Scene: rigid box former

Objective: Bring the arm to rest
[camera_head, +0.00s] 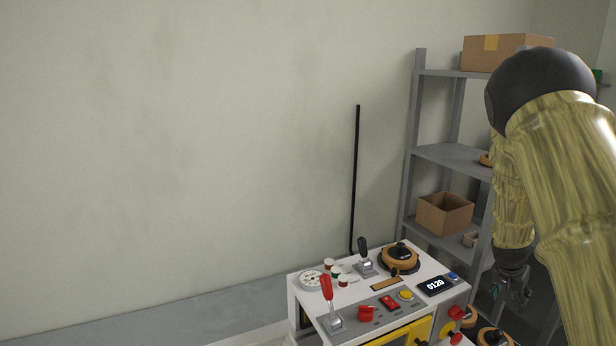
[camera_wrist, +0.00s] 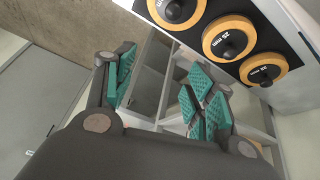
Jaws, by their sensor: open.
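My arm, in a yellow-green sleeve with dark joints, comes down the right side of the head view. My gripper (camera_head: 514,291) hangs at its end, to the right of the control panel and in front of the shelf rack. In the wrist view my gripper (camera_wrist: 160,95) has its teal-padded fingers spread apart, with nothing between them. It looks clear of the machine.
The machine's control panel (camera_head: 378,291) has levers, knobs, buttons and a display reading 0120. Orange-rimmed black discs (camera_wrist: 229,38) line the machine's side near my fingers. A grey shelf rack (camera_head: 412,140) holds cardboard boxes (camera_head: 444,214). The wall at left is bare.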

